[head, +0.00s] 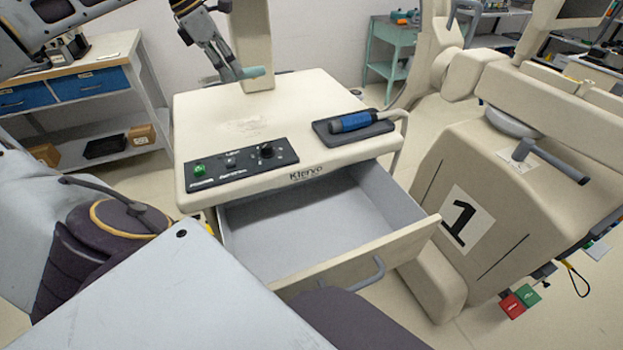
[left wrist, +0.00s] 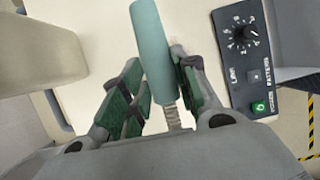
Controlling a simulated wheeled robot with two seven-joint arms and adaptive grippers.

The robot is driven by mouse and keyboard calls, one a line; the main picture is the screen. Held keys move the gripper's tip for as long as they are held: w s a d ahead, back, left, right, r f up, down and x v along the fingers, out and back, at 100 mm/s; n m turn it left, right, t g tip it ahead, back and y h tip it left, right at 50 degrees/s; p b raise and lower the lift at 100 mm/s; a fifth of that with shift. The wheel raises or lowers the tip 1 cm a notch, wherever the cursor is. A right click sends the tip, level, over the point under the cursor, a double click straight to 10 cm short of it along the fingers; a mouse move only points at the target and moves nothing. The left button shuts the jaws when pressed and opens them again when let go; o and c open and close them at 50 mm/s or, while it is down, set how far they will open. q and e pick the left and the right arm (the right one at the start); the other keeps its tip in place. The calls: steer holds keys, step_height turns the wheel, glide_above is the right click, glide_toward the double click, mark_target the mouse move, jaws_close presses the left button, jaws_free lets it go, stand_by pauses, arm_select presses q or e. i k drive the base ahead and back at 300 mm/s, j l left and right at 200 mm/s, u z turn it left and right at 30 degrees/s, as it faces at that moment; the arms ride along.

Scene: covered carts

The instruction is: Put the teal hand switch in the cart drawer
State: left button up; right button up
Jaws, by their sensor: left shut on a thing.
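The teal hand switch (head: 240,74) is a plain cylinder, held above the back part of the cart top in the head view. In the left wrist view the teal hand switch (left wrist: 151,45) stands between the green finger pads, with a grey ribbed cord end below it. My left gripper (head: 226,64) is shut on it and points down; its fingers (left wrist: 155,85) show close up in the left wrist view. The cart drawer (head: 300,228) is pulled open at the cart's front and looks empty. My right gripper is not in view.
The cream cart (head: 240,105) has a control panel (head: 238,163) with a green switch and knobs, and a dark tray with a blue-handled tool (head: 352,121). A cream column rises at its back. A large cream machine (head: 480,200) marked 1 stands right of the drawer.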

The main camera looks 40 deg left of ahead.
mark_target(324, 234)
steer(key=k+l, duration=0.2)
steer(key=l, duration=0.2)
steer(key=k+l, duration=0.2)
steer(key=l, duration=0.2)
steer(key=k+l, duration=0.15)
steer(key=l, duration=0.25)
